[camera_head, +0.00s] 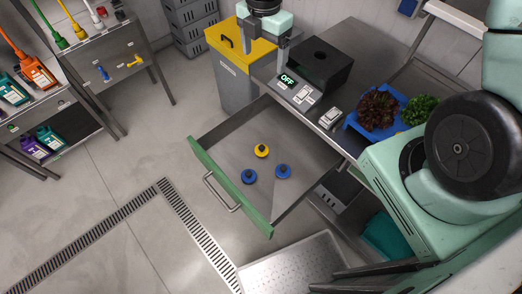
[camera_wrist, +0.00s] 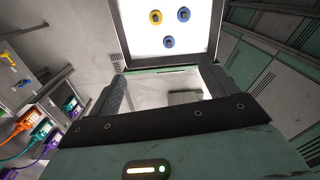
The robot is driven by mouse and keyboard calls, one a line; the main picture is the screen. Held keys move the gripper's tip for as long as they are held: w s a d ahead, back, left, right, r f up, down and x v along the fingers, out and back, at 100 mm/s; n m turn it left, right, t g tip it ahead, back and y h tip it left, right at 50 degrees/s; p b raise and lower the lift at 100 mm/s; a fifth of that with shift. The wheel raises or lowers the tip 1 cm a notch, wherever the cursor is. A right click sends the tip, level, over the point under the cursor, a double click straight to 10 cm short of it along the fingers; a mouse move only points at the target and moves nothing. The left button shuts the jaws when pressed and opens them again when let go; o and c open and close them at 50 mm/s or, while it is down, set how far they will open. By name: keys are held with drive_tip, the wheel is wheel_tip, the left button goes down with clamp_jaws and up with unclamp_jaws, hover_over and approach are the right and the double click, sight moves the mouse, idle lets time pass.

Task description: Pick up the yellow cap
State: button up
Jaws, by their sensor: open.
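The yellow cap (camera_head: 262,150) lies in an open metal drawer (camera_head: 230,130) with a green front, with two blue caps (camera_head: 248,176) (camera_head: 283,171) near it. In the wrist view the yellow cap (camera_wrist: 155,17) is at the top, left of one blue cap (camera_wrist: 183,14) and above the other (camera_wrist: 169,42). My gripper (camera_head: 262,58) is at the top of the head view, beyond the drawer and apart from the caps. In the wrist view my gripper (camera_wrist: 163,76) has its two fingers spread wide with nothing between them.
A grey bin with a yellow lid (camera_head: 250,50) stands beyond the drawer. The counter right of it holds a black box (camera_head: 320,64), a scale reading OFF (camera_head: 288,79) and a blue tray (camera_head: 352,123) with lettuce. A bottle shelf (camera_head: 95,60) stands at left.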

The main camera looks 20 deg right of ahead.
drive_tip(key=shift+c, duration=0.7)
drive_tip(key=n+b, duration=0.3)
drive_tip(key=b, duration=2.5)
hover_over(262, 147)
wheel_tip(262, 147, down, 28)
wheel_tip(262, 147, down, 17)
drive_tip(key=shift+w+f+b, duration=0.1)
drive_tip(key=shift+b, duration=0.4)
drive_tip(key=c, duration=1)
